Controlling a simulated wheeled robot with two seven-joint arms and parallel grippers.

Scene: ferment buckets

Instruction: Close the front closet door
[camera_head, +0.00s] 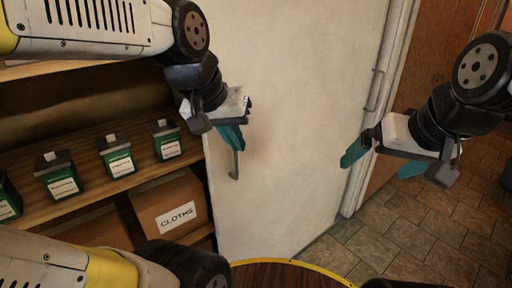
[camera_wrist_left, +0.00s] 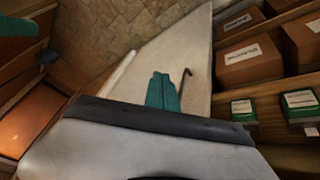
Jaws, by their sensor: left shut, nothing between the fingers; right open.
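The white closet door (camera_head: 290,100) stands partly open in the middle of the head view, with shelves showing to its left. A metal handle (camera_head: 234,163) is near its left edge, and another handle (camera_head: 375,90) shows farther right. My left gripper (camera_head: 235,138) is shut and empty, in front of the door just above the left handle; contact cannot be told. In the left wrist view its teal fingers (camera_wrist_left: 162,92) are together beside the handle (camera_wrist_left: 185,78). My right gripper (camera_head: 378,160) is open and empty, in front of the door's right side.
Wooden shelves (camera_head: 100,165) hold several green containers (camera_head: 115,157) and a cardboard box (camera_head: 165,207) labelled as cloths. A brown wooden door (camera_head: 420,75) is at the right. The tiled floor (camera_head: 400,235) is clear at lower right.

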